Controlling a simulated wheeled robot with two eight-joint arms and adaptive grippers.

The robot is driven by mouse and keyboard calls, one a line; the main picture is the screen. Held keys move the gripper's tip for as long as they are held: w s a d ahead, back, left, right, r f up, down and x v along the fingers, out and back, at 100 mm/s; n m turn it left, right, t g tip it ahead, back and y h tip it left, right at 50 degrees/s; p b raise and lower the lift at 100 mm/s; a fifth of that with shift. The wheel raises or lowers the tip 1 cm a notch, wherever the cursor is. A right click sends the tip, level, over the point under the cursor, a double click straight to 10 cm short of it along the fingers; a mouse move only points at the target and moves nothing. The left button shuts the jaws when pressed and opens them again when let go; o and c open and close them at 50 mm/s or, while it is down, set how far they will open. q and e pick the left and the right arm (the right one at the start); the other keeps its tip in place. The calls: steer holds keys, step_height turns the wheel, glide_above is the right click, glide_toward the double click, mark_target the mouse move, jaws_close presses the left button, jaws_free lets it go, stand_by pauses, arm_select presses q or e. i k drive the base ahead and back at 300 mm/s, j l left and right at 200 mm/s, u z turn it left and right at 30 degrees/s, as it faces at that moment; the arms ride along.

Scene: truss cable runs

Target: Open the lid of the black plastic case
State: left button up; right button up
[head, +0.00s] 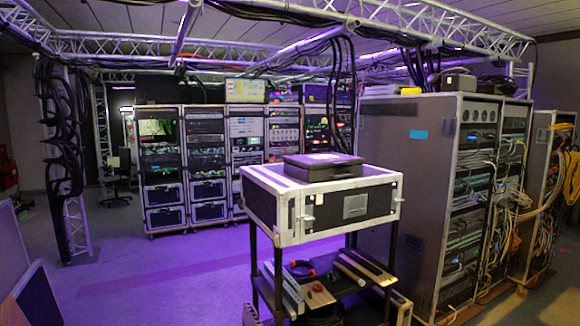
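A black plastic case (322,167) lies flat with its lid down. It sits on top of a larger flight case (270,187) with pale edges and a black front panel, which rests on a cart in the middle of the head view. No gripper touches the black plastic case. Neither my left nor my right gripper is in view. The latches and hinges of the black case are too small to make out.
The cart's lower shelf (318,296) holds a coiled cable and several bars. A tall rack cabinet (408,170) with dense cabling stands close behind on the right. More equipment racks (207,160) line the back. A truss upright with hanging cables (62,165) stands left. Purple-lit floor (165,268) is clear at left.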

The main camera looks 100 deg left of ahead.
mark_target(317, 161)
steer(key=u, duration=3.15)
steer(key=i+l, duration=0.2)
steer(key=i, duration=0.2)
steer(key=i+l, duration=0.15)
steer(key=i, duration=0.25)
steer(key=i+l, duration=0.2)
steer(key=i, duration=0.15)
